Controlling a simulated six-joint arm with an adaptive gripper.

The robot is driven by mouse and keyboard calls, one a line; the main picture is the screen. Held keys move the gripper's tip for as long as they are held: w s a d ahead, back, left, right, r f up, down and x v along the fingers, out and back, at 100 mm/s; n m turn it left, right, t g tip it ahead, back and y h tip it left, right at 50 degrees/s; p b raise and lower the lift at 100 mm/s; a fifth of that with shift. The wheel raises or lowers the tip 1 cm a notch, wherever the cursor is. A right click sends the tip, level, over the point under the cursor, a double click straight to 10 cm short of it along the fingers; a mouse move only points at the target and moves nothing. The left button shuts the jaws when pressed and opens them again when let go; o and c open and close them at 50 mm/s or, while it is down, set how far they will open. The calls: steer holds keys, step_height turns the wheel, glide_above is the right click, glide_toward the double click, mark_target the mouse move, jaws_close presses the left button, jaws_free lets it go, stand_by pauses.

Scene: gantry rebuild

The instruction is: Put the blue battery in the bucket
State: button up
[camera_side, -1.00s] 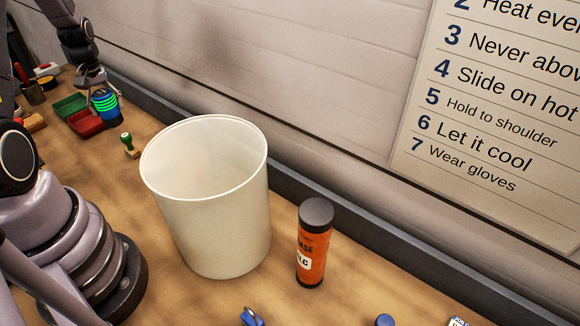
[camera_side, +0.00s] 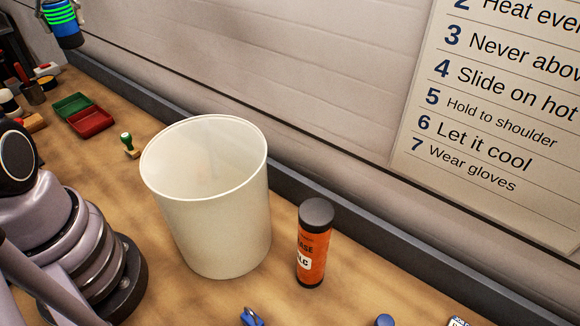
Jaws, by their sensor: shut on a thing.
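The blue battery (camera_side: 66,32), a dark blue cylinder with bright green bands, hangs in the air at the top left. My gripper (camera_side: 57,8) is shut on its upper part; most of my gripper is cut off by the top edge. The bucket (camera_side: 222,235), cream-white and open at the top, stands upright on the bench in the middle of the view. Its visible inside looks empty, but its floor is hidden. My gripper and the battery are well left of the bucket and apart from it.
An orange canister (camera_side: 312,250) with a dark cap stands just right of the bucket. A green-handled stamp (camera_side: 128,146) and a red and green open box (camera_side: 85,115) lie to the left. A blue object (camera_side: 251,317) is cut off at the bottom. The wall runs behind.

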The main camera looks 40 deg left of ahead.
steer(key=w+d, duration=0.4)
steer(key=d, duration=0.3)
steer(key=shift+d+r, duration=0.15)
steer(key=shift+d, duration=0.05)
steer(key=s+d, duration=0.3)
steer(key=d, duration=2.5)
steer(key=shift+d+m, duration=0.15)
steer(key=shift+m, duration=0.25)
step_height(320, 180, down, 33)
steer(key=shift+f, duration=0.2)
steer(key=shift+c, duration=0.2)
steer(key=o, duration=1.3)
step_height(320, 180, up, 12)
steer(key=shift+r, duration=0.1)
